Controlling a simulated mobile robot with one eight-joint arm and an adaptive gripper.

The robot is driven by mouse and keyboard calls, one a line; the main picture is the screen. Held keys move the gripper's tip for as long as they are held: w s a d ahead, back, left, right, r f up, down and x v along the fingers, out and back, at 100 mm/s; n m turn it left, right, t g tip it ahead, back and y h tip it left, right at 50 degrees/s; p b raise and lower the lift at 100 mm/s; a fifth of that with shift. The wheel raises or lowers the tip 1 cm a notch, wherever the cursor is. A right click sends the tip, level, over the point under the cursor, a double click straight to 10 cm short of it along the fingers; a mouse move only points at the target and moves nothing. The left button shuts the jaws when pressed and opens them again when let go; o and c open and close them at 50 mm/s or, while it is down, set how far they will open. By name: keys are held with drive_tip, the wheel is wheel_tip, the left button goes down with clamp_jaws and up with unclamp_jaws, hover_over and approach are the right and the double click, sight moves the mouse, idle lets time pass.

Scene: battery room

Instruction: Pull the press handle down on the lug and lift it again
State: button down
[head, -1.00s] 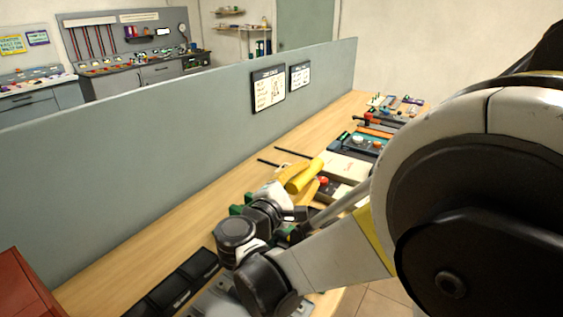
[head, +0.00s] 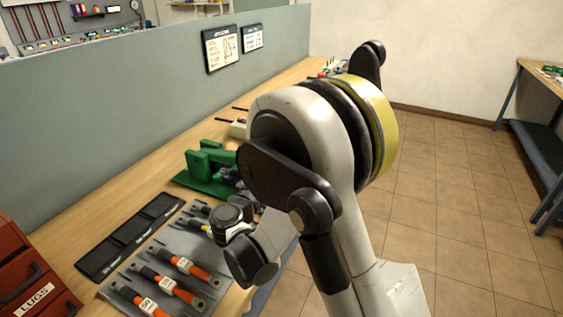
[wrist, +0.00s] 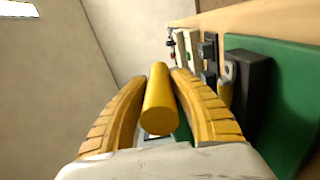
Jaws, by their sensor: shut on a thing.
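The press handle (wrist: 158,105) is a yellow cylinder in the wrist view. My gripper (wrist: 159,78) is shut on it, with one yellow ribbed finger on each side. In the head view my arm hides both the gripper and the handle. The green press (head: 208,163) stands on the bench behind my arm in the head view, partly covered. A green surface (wrist: 288,100) with a dark block fills the right of the wrist view. I cannot make out a lug in either view.
A red box labelled LUGS (head: 35,285) stands at the lower left. A black tray (head: 130,238) and a grey mat (head: 205,287) with orange-handled tools lie at the near end of the bench. A grey partition (head: 130,120) runs behind it. Tiled floor (head: 455,215) is open at right.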

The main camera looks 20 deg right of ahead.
drive_tip(key=shift+f, duration=0.2)
drive_tip(key=c, duration=1.1)
unclamp_jaws()
drive_tip(key=shift+o, duration=0.2)
drive_tip(key=v, duration=1.2)
